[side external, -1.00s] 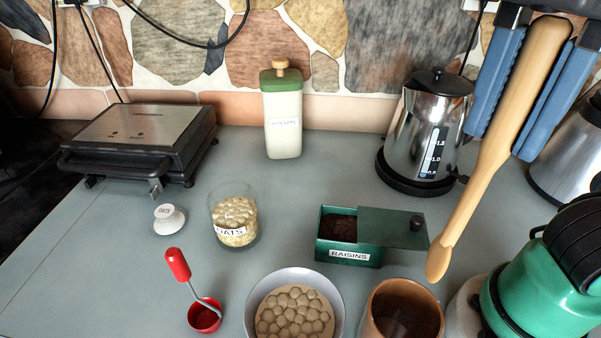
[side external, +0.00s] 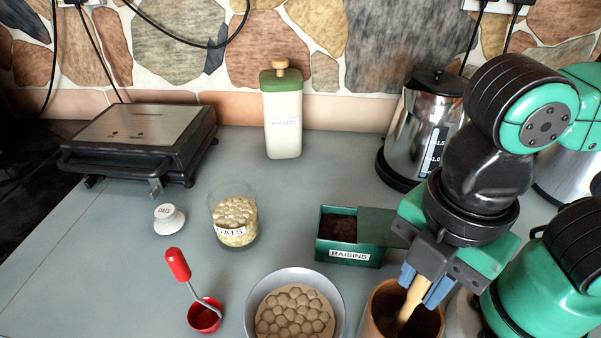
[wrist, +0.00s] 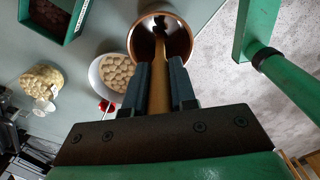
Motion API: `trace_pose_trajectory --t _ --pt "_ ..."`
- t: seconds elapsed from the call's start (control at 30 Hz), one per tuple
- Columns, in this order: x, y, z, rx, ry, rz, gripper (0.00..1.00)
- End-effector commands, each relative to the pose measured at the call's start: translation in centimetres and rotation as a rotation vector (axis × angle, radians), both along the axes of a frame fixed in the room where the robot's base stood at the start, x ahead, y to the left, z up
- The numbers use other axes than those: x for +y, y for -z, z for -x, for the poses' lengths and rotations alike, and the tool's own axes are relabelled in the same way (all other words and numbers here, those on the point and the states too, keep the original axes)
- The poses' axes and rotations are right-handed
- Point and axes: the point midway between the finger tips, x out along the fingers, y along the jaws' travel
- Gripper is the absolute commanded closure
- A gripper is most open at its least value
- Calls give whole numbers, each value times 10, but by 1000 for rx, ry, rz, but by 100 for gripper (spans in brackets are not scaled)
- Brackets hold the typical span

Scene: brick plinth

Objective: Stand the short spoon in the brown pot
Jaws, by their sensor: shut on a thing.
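The short wooden spoon (side external: 411,300) is held between the blue fingers of my gripper (side external: 425,290), which is shut on it. The spoon points down and its lower end is inside the brown pot (side external: 375,318) at the front of the counter. In the wrist view the spoon (wrist: 159,85) runs between the fingers of my gripper (wrist: 161,80) into the mouth of the brown pot (wrist: 138,42). Whether the spoon touches the pot's floor is hidden.
A bowl of round pale pieces (side external: 337,300) stands just left of the pot. The green raisins box (side external: 345,255) is behind it. A steel kettle (side external: 410,125) stands behind my arm. An oats jar (side external: 234,222), red scoop (side external: 205,316) and grill (side external: 140,135) are further left.

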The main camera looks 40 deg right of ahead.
Motion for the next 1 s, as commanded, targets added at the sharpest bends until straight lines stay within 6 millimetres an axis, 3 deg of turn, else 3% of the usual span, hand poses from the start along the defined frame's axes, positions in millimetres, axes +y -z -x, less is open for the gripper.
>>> trace_pose_trajectory --t 0.3,0.33,0.43,0.8,1.0 --pt "0 3 0 0 0 0 100" --pt "0 3 0 0 0 0 73" --pt "0 3 0 0 0 0 47" --pt "0 0 0 0 0 0 47" --pt "0 -26 0 0 0 0 47"
